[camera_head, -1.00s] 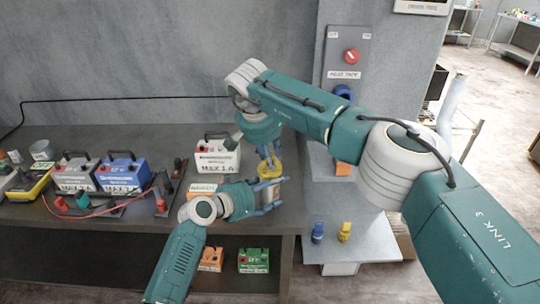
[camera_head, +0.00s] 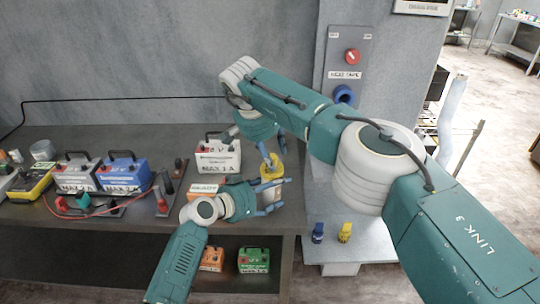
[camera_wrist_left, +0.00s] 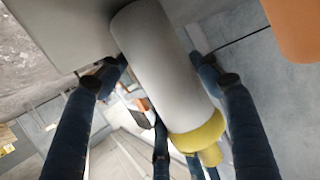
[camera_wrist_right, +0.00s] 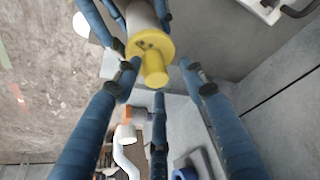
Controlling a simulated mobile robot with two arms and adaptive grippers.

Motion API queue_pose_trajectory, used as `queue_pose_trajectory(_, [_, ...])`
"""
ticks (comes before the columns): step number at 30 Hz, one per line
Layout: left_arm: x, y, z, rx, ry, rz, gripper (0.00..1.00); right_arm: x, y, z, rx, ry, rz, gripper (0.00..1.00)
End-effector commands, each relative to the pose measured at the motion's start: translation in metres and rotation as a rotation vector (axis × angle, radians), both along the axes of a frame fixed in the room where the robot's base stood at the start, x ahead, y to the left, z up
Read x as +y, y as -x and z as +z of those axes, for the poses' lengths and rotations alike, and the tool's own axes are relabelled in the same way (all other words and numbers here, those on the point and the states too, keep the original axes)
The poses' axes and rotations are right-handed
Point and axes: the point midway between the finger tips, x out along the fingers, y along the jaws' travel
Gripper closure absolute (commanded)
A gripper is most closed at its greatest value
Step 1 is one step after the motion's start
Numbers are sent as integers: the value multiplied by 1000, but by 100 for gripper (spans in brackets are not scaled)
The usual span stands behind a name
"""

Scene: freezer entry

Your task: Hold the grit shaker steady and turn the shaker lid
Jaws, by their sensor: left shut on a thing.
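The grit shaker (camera_head: 269,190) is a pale grey cylinder with a yellow shaker lid (camera_head: 271,170) on its top. My left gripper (camera_head: 281,196) is shut around the shaker's body; the left wrist view shows its fingers on both sides of the grey cylinder (camera_wrist_left: 160,62). My right gripper (camera_head: 274,150) is above the lid, fingers spread and empty. In the right wrist view the lid's round disc and knob (camera_wrist_right: 153,66) lie between the tips of the open fingers, with a gap on the right side.
A white-and-grey battery (camera_head: 217,157) stands on the dark bench (camera_head: 130,232) behind the shaker, with an orange box (camera_head: 203,190) nearby. More batteries and red-handled clamps are at left. Blue and yellow small items (camera_head: 344,232) sit on a grey shelf at right.

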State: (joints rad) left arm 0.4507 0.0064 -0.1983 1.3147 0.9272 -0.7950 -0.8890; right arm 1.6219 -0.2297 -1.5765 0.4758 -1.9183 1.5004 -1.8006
Motion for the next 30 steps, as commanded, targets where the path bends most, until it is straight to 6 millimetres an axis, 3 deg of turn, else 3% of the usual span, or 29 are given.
queue_pose_trajectory(11, [2,0,-4,7,-1,4,82,4,4,2,7,-2,4,58])
queue_pose_trajectory(14, [2,0,-3,7,-2,5,82,6,7,14,6,-4,4,58])
queue_pose_trajectory(24, [4,-1,-3,5,-3,8,82,21,29,79,3,-1,4,58])
queue_pose_trajectory(30, [4,-2,-3,5,-4,9,82,27,38,103,5,-2,3,58])
